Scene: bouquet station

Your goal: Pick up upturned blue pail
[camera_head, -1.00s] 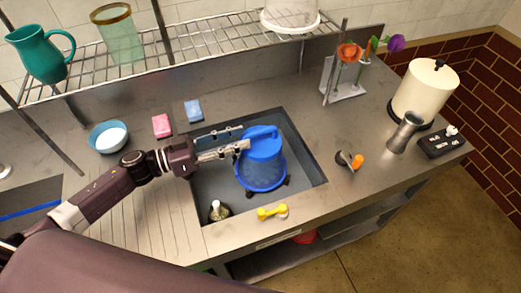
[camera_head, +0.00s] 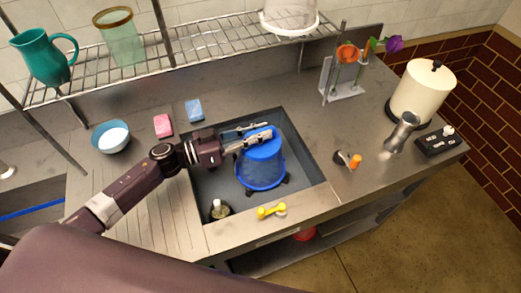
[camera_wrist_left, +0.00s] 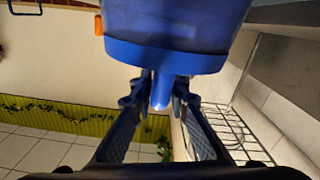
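The blue pail (camera_head: 262,168) stands upturned in the sink basin, base up. A raised blue bar crosses its top. My left gripper (camera_head: 269,130) is at the top of the pail, its fingers apart on either side of the bar. In the left wrist view the pail (camera_wrist_left: 178,28) fills the top, and a blue bar (camera_wrist_left: 160,92) runs down between the open fingers. A gap shows beside the bar, so the fingers do not look closed on it. My right gripper is not in view.
Pink (camera_head: 163,125) and blue (camera_head: 194,110) sponges lie behind. A wire shelf (camera_head: 180,50) hangs above the counter.

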